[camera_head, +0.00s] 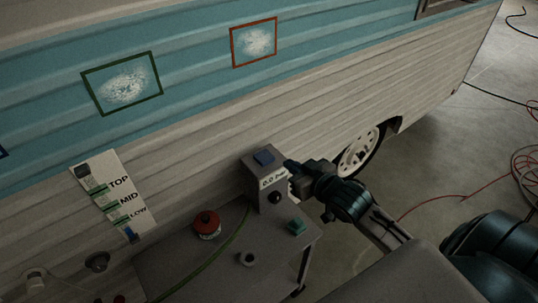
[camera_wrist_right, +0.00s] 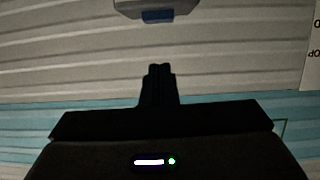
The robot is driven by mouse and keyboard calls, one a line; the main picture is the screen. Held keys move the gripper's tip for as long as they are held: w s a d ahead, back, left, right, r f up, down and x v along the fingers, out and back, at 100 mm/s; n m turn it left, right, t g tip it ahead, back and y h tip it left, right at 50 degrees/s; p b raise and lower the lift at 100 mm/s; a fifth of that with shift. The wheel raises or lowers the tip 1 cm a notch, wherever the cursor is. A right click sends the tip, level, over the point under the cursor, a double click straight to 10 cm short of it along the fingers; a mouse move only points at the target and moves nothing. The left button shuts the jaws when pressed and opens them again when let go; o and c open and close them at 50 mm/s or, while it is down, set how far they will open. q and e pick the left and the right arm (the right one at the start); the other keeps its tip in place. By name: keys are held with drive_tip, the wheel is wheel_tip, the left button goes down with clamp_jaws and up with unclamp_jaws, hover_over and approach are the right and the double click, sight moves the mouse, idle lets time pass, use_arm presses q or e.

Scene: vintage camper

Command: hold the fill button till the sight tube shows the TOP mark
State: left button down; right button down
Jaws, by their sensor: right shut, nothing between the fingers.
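A white gauge panel (camera_head: 112,196) on the camper wall carries the sight tube (camera_head: 105,203) with TOP, MID and LOW marks. Blue shows only at the tube's bottom, near or below LOW. Which control is the fill button is not readable. My right gripper (camera_head: 290,164) is shut and empty, just right of the box near the blue button; contact cannot be told. The gripper (camera_wrist_right: 160,72) also shows in the wrist view, with the blue button (camera_wrist_right: 158,16) beyond its tips. My left gripper is out of view.
The camper wall (camera_head: 210,150) stands close behind. Red cable (camera_head: 440,199) lies on the floor at right.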

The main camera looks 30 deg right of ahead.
drive_tip(key=shift+w+d+r+t, duration=0.1)
drive_tip(key=shift+w+r+t, duration=0.2)
drive_tip(key=shift+w+r, duration=0.3)
drive_tip(key=shift+r, duration=0.1)
drive_tip(key=p, duration=0.2)
hover_over(269, 160)
wheel_tip(269, 160, down, 2)
drive_tip(key=shift+s+f, duration=0.1)
wheel_tip(269, 160, down, 3)
drive_tip(key=shift+r, duration=0.15)
drive_tip(key=shift+f, duration=0.8)
